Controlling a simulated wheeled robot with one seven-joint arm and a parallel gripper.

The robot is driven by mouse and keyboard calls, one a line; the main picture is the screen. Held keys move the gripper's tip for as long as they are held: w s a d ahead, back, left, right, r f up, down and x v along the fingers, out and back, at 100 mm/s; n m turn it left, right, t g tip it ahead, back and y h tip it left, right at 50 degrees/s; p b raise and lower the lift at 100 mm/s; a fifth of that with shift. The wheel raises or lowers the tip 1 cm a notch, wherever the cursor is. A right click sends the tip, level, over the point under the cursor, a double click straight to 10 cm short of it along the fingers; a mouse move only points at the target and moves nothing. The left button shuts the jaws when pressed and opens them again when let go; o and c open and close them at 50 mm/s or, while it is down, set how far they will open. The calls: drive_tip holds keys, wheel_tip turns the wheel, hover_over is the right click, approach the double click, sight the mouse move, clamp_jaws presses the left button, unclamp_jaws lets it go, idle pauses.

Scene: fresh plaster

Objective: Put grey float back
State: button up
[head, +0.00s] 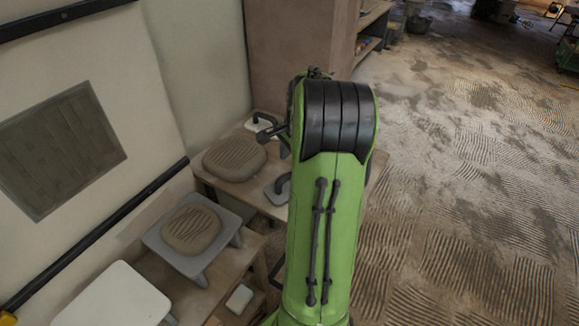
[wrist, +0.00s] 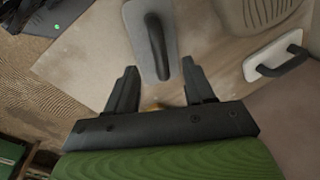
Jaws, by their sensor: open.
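The grey float (wrist: 142,27) is a flat grey plate with a dark curved handle (wrist: 157,45). It lies on a wooden bench top (wrist: 88,50) in the wrist view. In the head view part of the grey float (head: 275,196) shows on the bench beside my green arm, which hides the rest. My gripper (wrist: 159,67) is open and empty. Its two dark fingers stand to either side of the handle's near end in the picture; I see no contact and cannot tell the height gap. In the head view my arm largely hides the gripper.
A white float (wrist: 265,58) with a dark handle lies at the right, near a beige plaster mound (head: 234,157). A grey stool (head: 222,258) bears another mound (head: 191,229). A white-topped stand (head: 115,300) is at lower left. Open rough floor (head: 470,160) lies right.

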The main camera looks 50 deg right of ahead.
drive_tip(key=a+r+n+t, duration=0.1)
drive_tip(key=a+r+n, duration=0.45)
drive_tip(key=a, duration=0.45)
drive_tip(key=a+r+n, duration=0.4)
drive_tip(key=a+r, duration=0.2)
drive_tip(key=a, duration=0.4)
drive_tip(key=s+a+n+t, duration=0.2)
drive_tip(key=s+a+n, duration=0.9)
drive_tip(key=a+n, duration=0.1)
drive_tip(key=shift+a+f+y+p, duration=0.4)
drive_tip(key=shift+a+p, duration=0.05)
drive_tip(key=shift+a, duration=0.3)
drive_tip(key=shift+s, duration=0.1)
wheel_tip(320, 180, up, 10)
drive_tip(key=p, duration=1)
